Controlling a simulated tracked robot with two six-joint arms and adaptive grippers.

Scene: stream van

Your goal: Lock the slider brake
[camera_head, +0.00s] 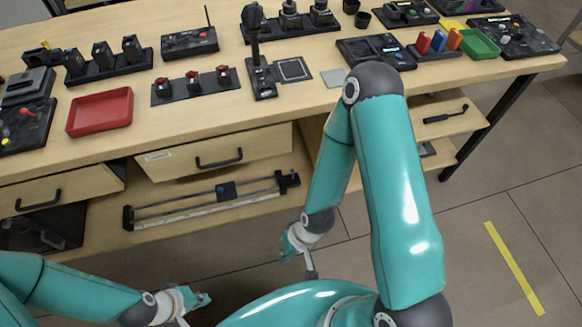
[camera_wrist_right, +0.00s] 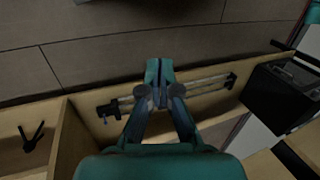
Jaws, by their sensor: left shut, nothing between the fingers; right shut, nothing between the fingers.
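The slider (camera_head: 175,205) is a long two-rail track lying on the low shelf under the table. A dark blue carriage (camera_head: 226,190) sits on its rails, right of the middle. A dark end block (camera_head: 287,181) is at its right end. I cannot make out the brake. My right gripper (camera_head: 289,245) is shut and empty, in front of the shelf and apart from the slider. In the right wrist view this gripper (camera_wrist_right: 159,70) covers part of the slider (camera_wrist_right: 208,84), with the end block (camera_wrist_right: 112,110) on the left. My left gripper (camera_head: 203,299) is shut and empty, low and further from the shelf.
A closed drawer (camera_head: 215,153) hangs above the slider's shelf. Another drawer (camera_head: 55,203) is at the left, with a black box (camera_head: 35,230) below it. The tabletop (camera_head: 185,125) holds several trays and devices. The floor (camera_head: 420,245) on the right is open.

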